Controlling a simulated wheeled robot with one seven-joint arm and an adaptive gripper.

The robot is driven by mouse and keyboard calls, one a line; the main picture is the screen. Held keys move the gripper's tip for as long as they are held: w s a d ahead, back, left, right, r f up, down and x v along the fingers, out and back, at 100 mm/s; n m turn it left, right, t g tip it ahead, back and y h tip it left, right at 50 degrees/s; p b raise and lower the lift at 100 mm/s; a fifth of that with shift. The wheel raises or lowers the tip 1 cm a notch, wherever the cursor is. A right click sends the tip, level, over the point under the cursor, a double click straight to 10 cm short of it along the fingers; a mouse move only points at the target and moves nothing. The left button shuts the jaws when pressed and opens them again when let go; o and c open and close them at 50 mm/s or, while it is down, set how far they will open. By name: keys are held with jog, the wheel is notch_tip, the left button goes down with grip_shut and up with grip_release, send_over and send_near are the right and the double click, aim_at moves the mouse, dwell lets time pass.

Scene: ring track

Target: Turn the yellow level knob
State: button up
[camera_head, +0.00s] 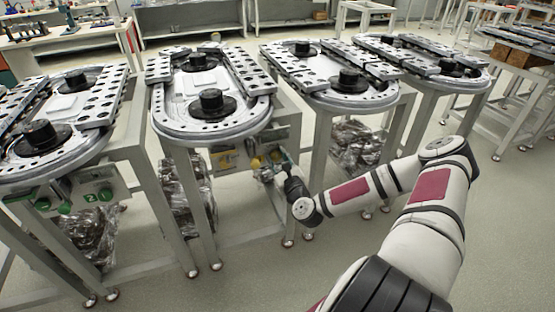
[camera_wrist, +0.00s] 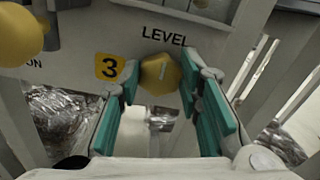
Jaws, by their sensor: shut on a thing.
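The yellow level knob (camera_wrist: 160,73) sits under the printed word LEVEL on a grey panel (camera_wrist: 85,38) in the wrist view. A pale line on its face stands nearly upright. My gripper (camera_wrist: 160,84) has its two green-padded fingers on either side of the knob, with their tips at its left and right edges. It is shut on the knob. In the head view my gripper (camera_head: 282,168) reaches the front panel below the second track from the left. The knob is too small there to tell its pose.
A yellow label with a 3 (camera_wrist: 109,67) is left of the knob. Another yellow knob (camera_wrist: 20,35) is at the wrist view's upper left. The ring track (camera_head: 209,128) stands above the panel. Table legs (camera_head: 317,165) rise close to my arm. Open floor lies in front.

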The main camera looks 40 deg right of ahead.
jog(key=shift+n, duration=0.3)
jog(key=n+p, duration=0.2)
jog(key=n, duration=0.4)
jog(key=shift+a, duration=0.15)
jog(key=n+p, duration=0.1)
jog(key=n, duration=0.2)
jog(key=shift+n, duration=0.4)
jog(key=n+p, duration=0.1)
jog(key=n, duration=0.2)
jog(key=shift+f+n+p, duration=0.1)
jog(key=shift+n+p, duration=0.2)
jog(key=shift+p, duration=0.1)
jog(key=n+p, duration=0.1)
jog(key=n, duration=0.3)
jog(key=shift+n+p, duration=0.3)
jog(key=shift+p, duration=0.05)
jog(key=n+p, duration=0.1)
jog(key=n, duration=0.4)
jog(key=shift+f+p, duration=0.2)
jog(key=shift+p, duration=0.2)
